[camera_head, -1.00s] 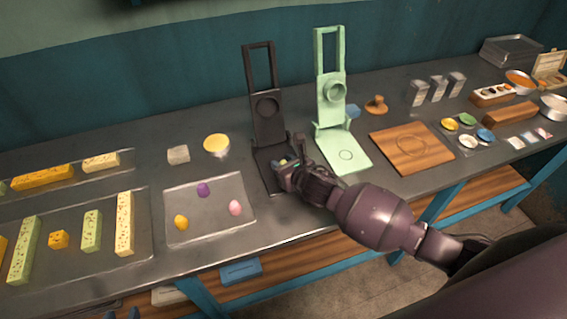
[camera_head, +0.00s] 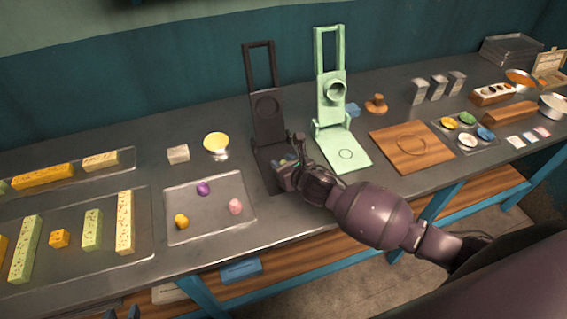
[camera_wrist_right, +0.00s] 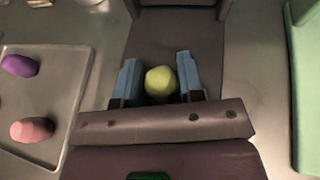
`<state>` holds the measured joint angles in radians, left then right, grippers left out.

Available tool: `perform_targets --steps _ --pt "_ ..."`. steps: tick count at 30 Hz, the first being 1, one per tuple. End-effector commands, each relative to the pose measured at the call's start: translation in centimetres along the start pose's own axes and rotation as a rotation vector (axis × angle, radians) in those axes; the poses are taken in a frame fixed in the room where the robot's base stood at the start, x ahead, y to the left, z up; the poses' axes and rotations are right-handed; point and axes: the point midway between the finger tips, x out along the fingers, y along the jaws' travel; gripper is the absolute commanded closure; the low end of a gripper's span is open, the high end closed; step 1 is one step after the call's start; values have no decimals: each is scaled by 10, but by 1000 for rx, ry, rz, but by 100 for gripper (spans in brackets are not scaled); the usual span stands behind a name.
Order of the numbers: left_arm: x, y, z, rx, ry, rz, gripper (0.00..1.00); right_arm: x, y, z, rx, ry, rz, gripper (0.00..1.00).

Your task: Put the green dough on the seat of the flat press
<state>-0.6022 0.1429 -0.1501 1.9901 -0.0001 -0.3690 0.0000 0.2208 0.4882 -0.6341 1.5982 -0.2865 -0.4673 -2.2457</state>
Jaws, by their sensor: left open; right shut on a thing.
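The green dough (camera_wrist_right: 161,84) is a small yellow-green ball between the two blue fingers of my right gripper (camera_wrist_right: 160,82) in the right wrist view. My right gripper (camera_head: 285,163) is shut on it, over the flat seat of the dark press (camera_head: 262,160) in the head view. The press's upright plate (camera_head: 267,118) and open frame stand tilted up behind. I cannot tell whether the dough touches the seat. Tips of my left gripper (camera_head: 122,313) show at the bottom left edge, open and empty.
A pale green press (camera_head: 343,150) stands just right of the dark one. A tray (camera_head: 215,222) with purple, orange and pink dough lies to the left. A yellow-topped cup (camera_head: 216,146) and a pale block (camera_head: 178,153) stand behind it. A wooden board (camera_head: 410,160) lies further right.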

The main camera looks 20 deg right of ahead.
Motion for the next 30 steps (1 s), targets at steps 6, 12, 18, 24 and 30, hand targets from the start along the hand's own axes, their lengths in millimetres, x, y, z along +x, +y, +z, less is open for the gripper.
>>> perform_targets --steps 6,12,18,24,30 --pt "1 0 -2 0 3 0 57 0 0 -1 0 0 0 49" --pt "1 0 -2 0 4 0 57 0 0 -1 0 0 0 34" --pt "1 0 -2 0 4 0 57 0 0 -1 0 1 0 34" --pt "0 0 1 0 -2 0 57 -14 -1 -2 0 2 0 34" --pt "-2 0 2 -1 -7 -1 57 -47 -1 -1 -2 1 0 34"
